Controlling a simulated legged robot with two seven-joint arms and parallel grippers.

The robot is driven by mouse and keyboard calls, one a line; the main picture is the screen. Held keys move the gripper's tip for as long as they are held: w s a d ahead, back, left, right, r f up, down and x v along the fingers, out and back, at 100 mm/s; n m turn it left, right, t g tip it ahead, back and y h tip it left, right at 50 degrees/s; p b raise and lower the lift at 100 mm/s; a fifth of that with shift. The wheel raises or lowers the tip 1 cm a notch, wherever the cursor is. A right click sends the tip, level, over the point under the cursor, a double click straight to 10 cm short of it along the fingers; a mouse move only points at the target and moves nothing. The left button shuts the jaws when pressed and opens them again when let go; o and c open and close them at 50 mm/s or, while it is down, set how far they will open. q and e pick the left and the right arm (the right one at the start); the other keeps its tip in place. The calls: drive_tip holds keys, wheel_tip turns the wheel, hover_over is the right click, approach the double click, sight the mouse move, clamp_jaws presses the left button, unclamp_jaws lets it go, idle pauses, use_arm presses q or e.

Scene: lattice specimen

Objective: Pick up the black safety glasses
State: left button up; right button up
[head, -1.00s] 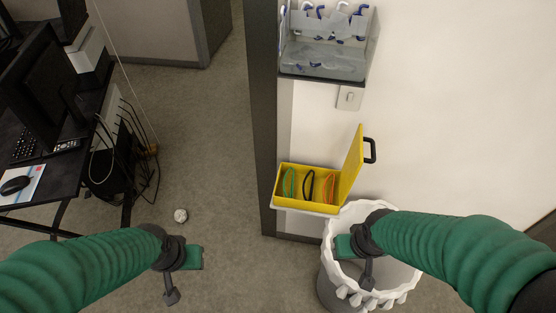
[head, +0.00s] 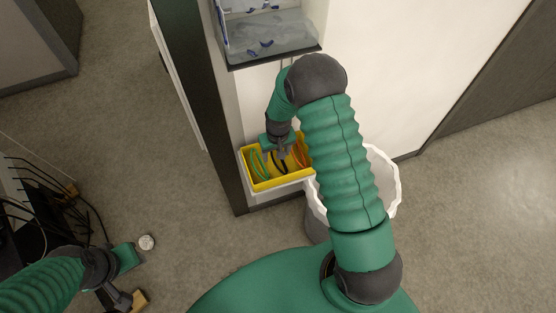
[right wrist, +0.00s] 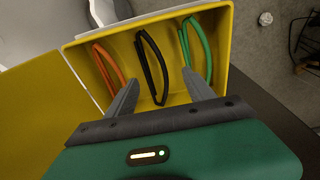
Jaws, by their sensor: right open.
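The black safety glasses (right wrist: 152,67) stand in the middle of the yellow box (right wrist: 150,28), between orange glasses (right wrist: 106,68) and green glasses (right wrist: 196,50). My right gripper (right wrist: 162,76) is open. In the right wrist view its two fingers are spread, one on each side of the lower part of the black glasses, with nothing held. In the head view my right gripper (head: 281,151) is over the box and partly hides the black glasses (head: 279,167). My left gripper (head: 121,298) is low at the left, away from the box; its jaw opening is unclear.
The box sits on a small shelf against the wall, its open lid (right wrist: 50,125) beside it. A lined bin (head: 388,185) stands close at right. A clear holder (head: 270,42) is mounted above. A crumpled white ball (head: 146,242) lies on the floor.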

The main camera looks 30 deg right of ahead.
drive_tip(key=f, duration=0.3)
drive_tip(key=d+f, duration=0.1)
drive_tip(key=f, duration=0.1)
drive_tip(key=shift+w+f, duration=0.15)
drive_tip(key=shift+w, duration=0.1)
drive_tip(key=shift+c, duration=0.4)
clamp_jaws()
